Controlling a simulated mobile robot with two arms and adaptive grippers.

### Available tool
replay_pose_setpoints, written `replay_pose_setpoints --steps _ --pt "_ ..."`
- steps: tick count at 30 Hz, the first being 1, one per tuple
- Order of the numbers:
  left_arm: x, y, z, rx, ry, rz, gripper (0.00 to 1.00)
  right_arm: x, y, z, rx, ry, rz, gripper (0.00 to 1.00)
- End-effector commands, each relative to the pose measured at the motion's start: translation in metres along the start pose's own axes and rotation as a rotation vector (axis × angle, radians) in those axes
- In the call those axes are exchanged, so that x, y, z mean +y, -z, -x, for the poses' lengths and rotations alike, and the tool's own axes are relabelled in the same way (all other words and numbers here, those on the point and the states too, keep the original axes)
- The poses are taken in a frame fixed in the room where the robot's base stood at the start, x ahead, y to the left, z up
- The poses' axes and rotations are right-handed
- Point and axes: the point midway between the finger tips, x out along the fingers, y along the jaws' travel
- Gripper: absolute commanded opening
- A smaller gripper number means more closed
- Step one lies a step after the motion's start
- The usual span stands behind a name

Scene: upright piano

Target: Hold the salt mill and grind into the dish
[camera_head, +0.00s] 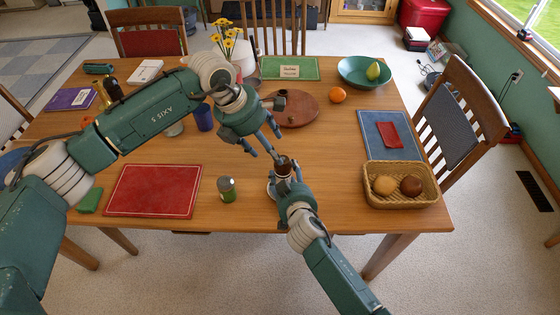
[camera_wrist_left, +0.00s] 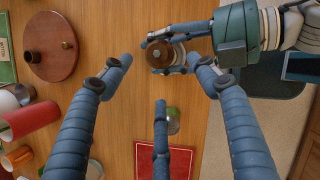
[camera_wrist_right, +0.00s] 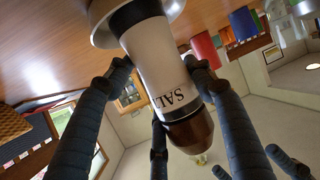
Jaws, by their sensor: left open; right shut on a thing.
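The salt mill (camera_head: 284,166) has a brown top and a white body with "SAL" lettering, seen in the right wrist view (camera_wrist_right: 165,65). My right gripper (camera_head: 288,184) is shut around its body. In the head view the dish is mostly hidden by the mill and gripper. My left gripper (camera_head: 264,145) is open and empty, just above and to the left of the mill's top. In the left wrist view the brown top (camera_wrist_left: 158,53) lies beyond the spread fingertips (camera_wrist_left: 163,75).
A green shaker with a grey cap (camera_head: 227,190) and a red mat (camera_head: 153,191) are to the left. A wicker basket (camera_head: 401,203) with two round items is at right. A round brown board (camera_head: 300,112) lies behind. Bare wood separates the mill from the basket.

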Motion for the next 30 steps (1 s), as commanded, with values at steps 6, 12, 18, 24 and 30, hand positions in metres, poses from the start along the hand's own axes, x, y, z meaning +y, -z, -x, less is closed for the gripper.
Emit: replay_pose_setpoints --steps 6,12,18,24,30 --pt "-0.001 0.000 -0.047 0.002 0.003 0.002 0.60 0.001 0.001 0.000 0.001 -0.001 0.001 0.18" --pt "-0.001 0.000 -0.077 0.002 0.003 0.001 0.60 0.001 0.001 0.000 0.001 -0.001 0.001 0.18" --pt "0.000 0.000 -0.088 0.001 -0.001 0.001 0.60 0.001 0.001 0.000 0.001 -0.001 0.001 0.18" --pt "0.000 0.000 -0.089 0.001 -0.001 0.000 0.60 0.001 0.001 0.000 0.001 -0.001 0.001 0.18" --pt "0.000 0.000 -0.089 0.001 0.000 0.001 0.32 0.001 0.001 0.000 0.001 -0.001 0.001 0.18"
